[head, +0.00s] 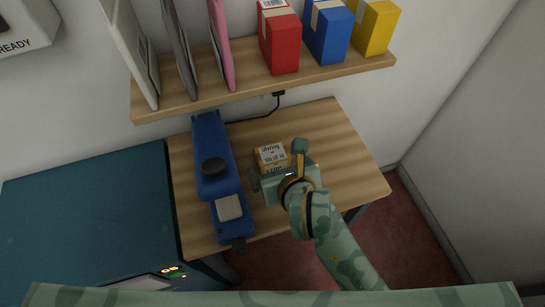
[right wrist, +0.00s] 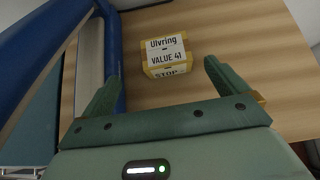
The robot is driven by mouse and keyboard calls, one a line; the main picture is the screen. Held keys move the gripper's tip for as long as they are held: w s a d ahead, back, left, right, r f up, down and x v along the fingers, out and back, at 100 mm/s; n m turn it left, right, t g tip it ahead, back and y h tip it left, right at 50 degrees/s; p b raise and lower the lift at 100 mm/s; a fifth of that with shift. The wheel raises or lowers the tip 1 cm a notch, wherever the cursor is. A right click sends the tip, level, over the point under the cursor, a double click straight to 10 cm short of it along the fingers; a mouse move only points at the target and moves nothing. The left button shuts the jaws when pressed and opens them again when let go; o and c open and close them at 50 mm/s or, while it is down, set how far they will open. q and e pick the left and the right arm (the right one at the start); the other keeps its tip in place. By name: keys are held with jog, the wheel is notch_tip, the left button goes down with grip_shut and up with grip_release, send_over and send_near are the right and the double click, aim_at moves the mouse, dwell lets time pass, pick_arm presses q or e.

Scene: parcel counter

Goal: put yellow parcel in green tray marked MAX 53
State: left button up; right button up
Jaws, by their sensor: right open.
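A small yellow parcel (head: 271,155) with a white label sits on the wooden counter (head: 335,135). In the right wrist view the parcel (right wrist: 165,56) reads "Ulvring", "VALUE 41" and "STOP". My right gripper (head: 277,168) is open and empty, close to the parcel's near side. In the right wrist view the parcel lies ahead of and between the spread fingers (right wrist: 158,80), apart from them. A yellow box (head: 376,27) also stands on the shelf. I see no green tray. My left gripper is out of view.
A long blue device (head: 213,175) with a black knob and a grey pad lies left of the parcel. A shelf (head: 340,71) above holds a red box (head: 279,40), a blue box (head: 328,32) and upright folders. A dark teal surface (head: 85,215) is at left. The counter's right side is clear.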

aim_at(273, 153)
jog(key=b+x, duration=0.1)
jog(key=x, duration=0.4)
jog(key=shift+w+f, duration=0.15)
jog(key=x, duration=0.1)
jog(key=b+x, duration=0.1)
jog(key=x, duration=0.1)
jog(key=b+x, duration=0.1)
jog(key=x, duration=0.1)
jog(key=shift+w+d, duration=0.25)
jog(key=shift+d, duration=0.05)
jog(key=c, duration=1.2)
jog(key=shift+c, duration=0.2)
